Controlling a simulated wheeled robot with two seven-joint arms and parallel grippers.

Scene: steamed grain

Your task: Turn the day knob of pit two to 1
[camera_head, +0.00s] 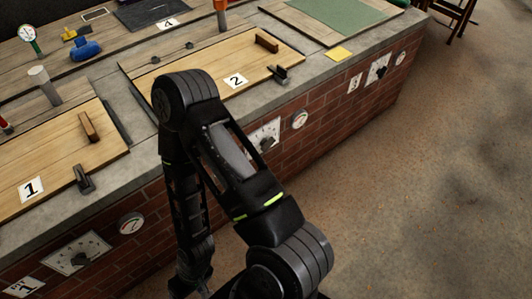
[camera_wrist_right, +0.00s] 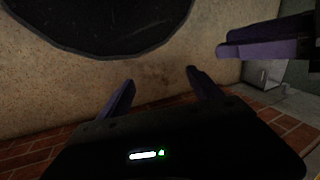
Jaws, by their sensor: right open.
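The panel of pit two (camera_head: 265,133) is on the brick front below the lid marked 2 (camera_head: 236,80). It is a pale plate with a dark knob. One of my arms covers its left part, and I cannot read the knob's setting. My arm (camera_head: 235,155) bends over the counter's edge and then hangs down in front of the bricks. Its gripper is not clear in the head view. In the right wrist view my right gripper (camera_wrist_right: 162,93) has its two purple fingers apart with nothing between them. Purple bars like gripper fingers show at the upper right, their state unclear.
Round gauge (camera_head: 300,119) sits right of the pit two panel. Pit one's panel (camera_head: 77,252) is lower left; pit three's (camera_head: 378,68) is farther right. The floor (camera_head: 430,190) at right is clear. A large dark disc (camera_wrist_right: 110,20) shows in the wrist view.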

